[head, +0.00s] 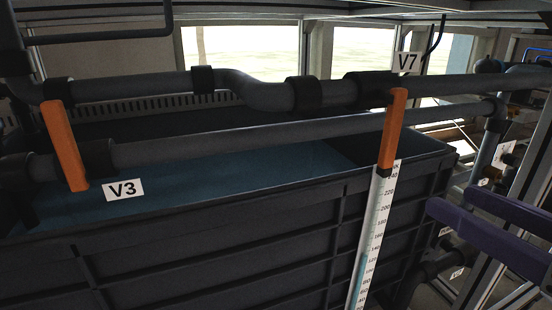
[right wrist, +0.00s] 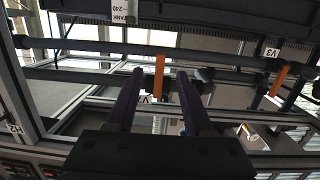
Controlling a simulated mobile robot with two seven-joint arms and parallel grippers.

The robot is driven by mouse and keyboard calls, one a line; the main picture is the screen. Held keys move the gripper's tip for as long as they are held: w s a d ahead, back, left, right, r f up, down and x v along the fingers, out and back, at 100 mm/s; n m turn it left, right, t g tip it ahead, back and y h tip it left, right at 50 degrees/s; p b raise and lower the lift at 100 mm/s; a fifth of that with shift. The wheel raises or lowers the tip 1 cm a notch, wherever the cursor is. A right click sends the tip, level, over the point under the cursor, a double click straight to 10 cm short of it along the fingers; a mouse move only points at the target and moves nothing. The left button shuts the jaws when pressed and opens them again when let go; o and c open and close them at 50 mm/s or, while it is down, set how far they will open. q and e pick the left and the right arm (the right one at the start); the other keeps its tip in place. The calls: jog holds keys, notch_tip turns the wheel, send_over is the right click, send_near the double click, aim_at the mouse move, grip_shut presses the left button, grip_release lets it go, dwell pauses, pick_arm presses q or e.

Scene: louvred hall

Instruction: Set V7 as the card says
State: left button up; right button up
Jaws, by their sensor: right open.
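V7's orange lever (head: 392,128) hangs down from the thick upper pipe in the head view, tilted slightly. Its V7 label (head: 408,62) is just above it. My right gripper (head: 452,203) has purple fingers, is open and empty, and is to the right of and lower than the lever, apart from it. In the right wrist view the scene appears upside down. There an orange lever (right wrist: 158,75), apparently V7's, shows between the lines of the open fingers (right wrist: 157,88), beyond their tips. I see no readable card. My left gripper is not in view.
Another orange lever (head: 64,145) with a V3 label (head: 124,190) is at the left. A dark tank (head: 220,250) stands under the pipes (head: 240,137). A white scale (head: 374,235) runs down its front below V7. Metal frame posts (head: 510,190) stand at the right.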

aim_at(393, 147)
jog(key=shift+t+y, duration=0.3)
jog(key=shift+t, duration=0.3)
jog(key=b+x, duration=0.1)
jog(key=x, duration=0.2)
jog(key=b+x, duration=0.2)
jog(key=x, duration=0.1)
jog(key=r+b+x, duration=0.1)
jog(key=x, duration=0.2)
jog(key=shift+b, duration=0.3)
jog(key=shift+w+a+r, duration=0.15)
jog(key=shift+w+r, duration=0.15)
jog(key=shift+w, duration=0.05)
jog(key=shift+w+p, duration=0.2)
jog(key=shift+p, duration=0.2)
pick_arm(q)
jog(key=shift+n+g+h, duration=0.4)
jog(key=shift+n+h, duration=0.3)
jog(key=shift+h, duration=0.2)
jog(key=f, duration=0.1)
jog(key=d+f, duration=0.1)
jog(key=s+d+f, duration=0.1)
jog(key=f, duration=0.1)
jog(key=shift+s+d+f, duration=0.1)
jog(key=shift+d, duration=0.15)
pick_arm(e)
jog(key=shift+a, duration=0.1)
jog(key=shift+w, duration=0.1)
jog(key=shift+c, duration=0.4)
grip_shut()
